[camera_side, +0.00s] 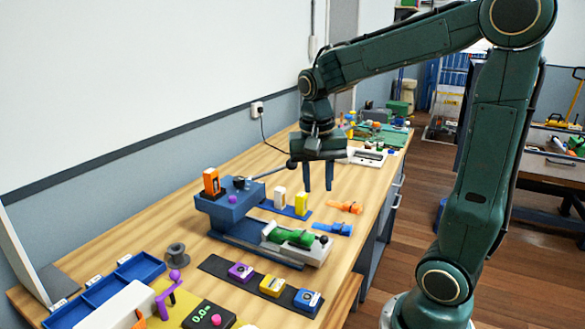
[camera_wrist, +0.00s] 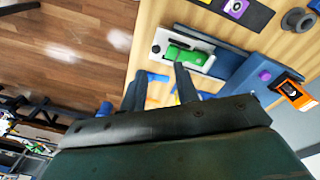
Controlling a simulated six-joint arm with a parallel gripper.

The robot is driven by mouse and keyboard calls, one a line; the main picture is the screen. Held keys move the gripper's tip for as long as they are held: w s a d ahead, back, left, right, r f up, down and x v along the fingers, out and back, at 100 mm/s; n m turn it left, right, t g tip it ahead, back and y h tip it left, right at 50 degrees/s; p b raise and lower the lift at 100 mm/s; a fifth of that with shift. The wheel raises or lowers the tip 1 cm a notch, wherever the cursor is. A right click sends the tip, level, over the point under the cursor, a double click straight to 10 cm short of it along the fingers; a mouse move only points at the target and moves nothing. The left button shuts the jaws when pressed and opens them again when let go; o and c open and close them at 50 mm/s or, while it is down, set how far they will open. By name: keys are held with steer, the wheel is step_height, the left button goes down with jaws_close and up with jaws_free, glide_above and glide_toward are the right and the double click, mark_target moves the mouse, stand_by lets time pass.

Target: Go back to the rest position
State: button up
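My gripper (camera_side: 318,188) hangs with its fingers pointing down above the wooden bench (camera_side: 130,225). Its two fingers are apart, with nothing between them. The wrist view shows the same open fingers (camera_wrist: 160,72) in front of a green part in a light holder (camera_wrist: 188,55). In the side view this green part (camera_side: 292,237) lies in its holder on the bench, in front of my gripper and lower. No object hangs from my gripper in either view.
A blue fixture (camera_side: 230,206) with an orange device (camera_side: 211,182) and a long lever stands left of my gripper. White and yellow blocks (camera_side: 301,203), orange clamps (camera_side: 346,207) and a blue clamp (camera_side: 333,229) lie nearby. Blue trays (camera_side: 140,267) sit front left.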

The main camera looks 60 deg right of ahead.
steer(key=s+a+r+n+t+y, duration=0.1)
steer(key=s+a+r+n+t, duration=0.2)
steer(key=s+a+n, duration=0.6)
steer(key=shift+s+a+r+n+t, duration=0.15)
steer(key=shift+s+a+n+t, duration=0.25)
steer(key=shift+n+t, duration=1)
steer(key=shift+w+a, duration=0.1)
steer(key=shift+w, duration=0.05)
stand_by(0.4)
